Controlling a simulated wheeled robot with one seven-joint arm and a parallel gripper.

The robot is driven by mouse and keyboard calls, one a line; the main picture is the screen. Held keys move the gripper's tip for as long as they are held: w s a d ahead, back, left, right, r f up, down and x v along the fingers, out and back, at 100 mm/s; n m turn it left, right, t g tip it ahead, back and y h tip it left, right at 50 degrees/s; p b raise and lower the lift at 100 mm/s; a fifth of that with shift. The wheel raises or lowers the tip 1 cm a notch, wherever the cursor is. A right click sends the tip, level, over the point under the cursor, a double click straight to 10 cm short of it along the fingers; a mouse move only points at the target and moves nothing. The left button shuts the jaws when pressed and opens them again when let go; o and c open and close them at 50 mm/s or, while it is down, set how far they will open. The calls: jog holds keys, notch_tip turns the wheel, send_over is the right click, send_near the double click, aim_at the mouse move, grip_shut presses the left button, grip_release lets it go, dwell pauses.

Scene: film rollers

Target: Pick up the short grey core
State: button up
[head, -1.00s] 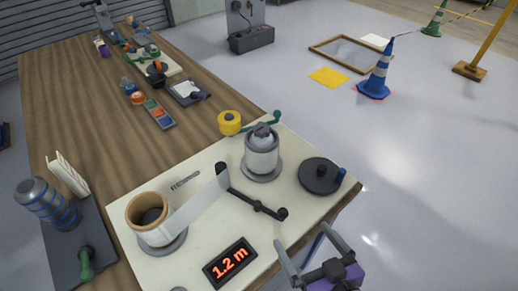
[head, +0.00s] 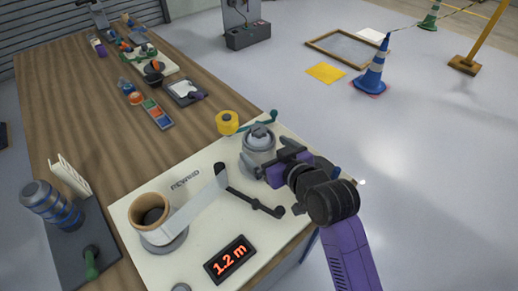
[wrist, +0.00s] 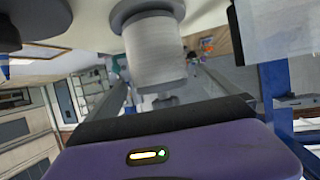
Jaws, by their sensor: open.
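The short grey core (head: 256,141) stands upright on a round grey base at the far side of the cream board, with a blue-grey piece on top. My gripper (head: 266,162) is at its near right side and hides part of it. In the wrist view the core (wrist: 155,52) is a pale grey cylinder between my two spread fingers (wrist: 165,85). The gripper is open. I cannot tell whether either finger touches the core.
A brown roll (head: 150,208) stands at the board's left, with a white strip running from it towards the core. A black arm (head: 255,201), a red "1.2 m" display (head: 231,260) and a yellow roll (head: 227,122) are nearby. The wooden table behind holds several small items.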

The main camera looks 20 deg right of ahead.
jog(key=x, duration=0.5)
jog(key=shift+d+p, duration=0.1)
jog(key=shift+p, duration=0.25)
jog(key=c, duration=1.7)
jog(key=shift+c, duration=0.2)
